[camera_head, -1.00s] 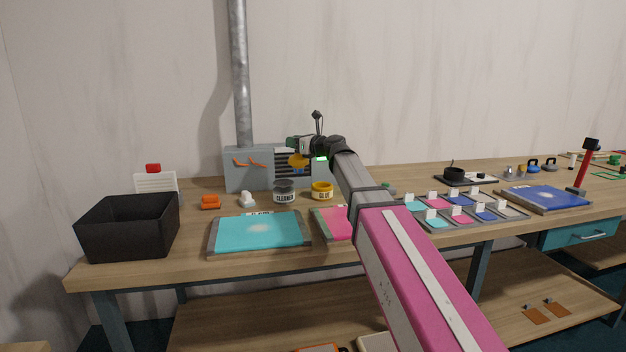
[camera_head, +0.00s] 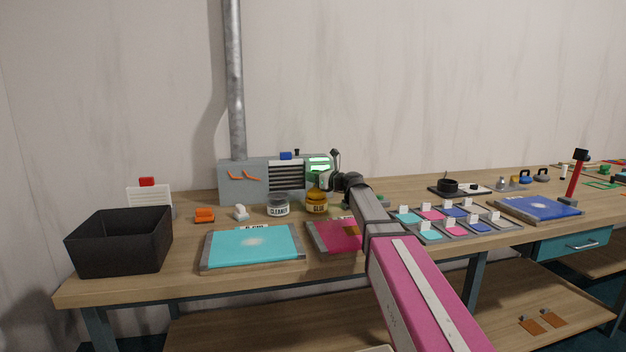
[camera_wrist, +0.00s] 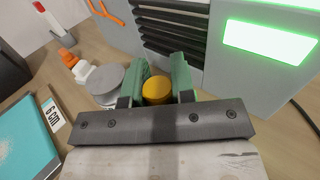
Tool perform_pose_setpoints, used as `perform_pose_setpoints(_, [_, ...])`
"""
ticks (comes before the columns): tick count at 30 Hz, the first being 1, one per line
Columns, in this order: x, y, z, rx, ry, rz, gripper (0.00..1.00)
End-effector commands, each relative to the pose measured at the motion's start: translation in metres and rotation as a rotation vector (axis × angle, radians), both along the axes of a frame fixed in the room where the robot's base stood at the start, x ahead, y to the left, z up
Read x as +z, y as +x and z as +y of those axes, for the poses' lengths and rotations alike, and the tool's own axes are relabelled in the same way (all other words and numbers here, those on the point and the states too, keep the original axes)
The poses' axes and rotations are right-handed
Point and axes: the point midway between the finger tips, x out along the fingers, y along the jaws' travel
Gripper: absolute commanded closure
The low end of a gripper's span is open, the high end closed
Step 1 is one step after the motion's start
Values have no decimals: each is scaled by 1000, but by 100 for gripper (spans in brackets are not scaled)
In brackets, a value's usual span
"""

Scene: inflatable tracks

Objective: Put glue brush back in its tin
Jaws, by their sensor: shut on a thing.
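The yellow glue tin (camera_head: 316,207), labelled GLUE, stands on the bench in front of the grey vent box. My gripper (camera_head: 319,184) is directly above it. In the wrist view, the green fingers of my gripper (camera_wrist: 159,78) are shut on the round yellow top of the glue brush (camera_wrist: 157,91). In the head view, the brush's yellow top (camera_head: 315,195) is at the tin's mouth. The bristles are hidden, and I cannot tell if the top is fully seated.
The grey cleaner tin (camera_head: 278,207) stands close to the left of the glue tin. The vent box (camera_head: 240,185) with its lit green panel is just behind. A cyan panel (camera_head: 250,248) and a magenta panel (camera_head: 333,238) lie in front.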

Motion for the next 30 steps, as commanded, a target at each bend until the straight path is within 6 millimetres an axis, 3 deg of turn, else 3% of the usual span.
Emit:
perform_pose_setpoints(2, [-8,0,0,0,0,2,100])
perform_pose_setpoints(12, [-10,0,0,0,1,1,100])
perform_pose_setpoints(13, [-10,0,0,0,0,0,70])
perform_pose_setpoints(15, [-9,0,0,0,0,0,51])
perform_pose_setpoints(25, [-7,0,0,0,0,0,51])
perform_pose_setpoints(30, [-8,-12,-16,-2,0,0,51])
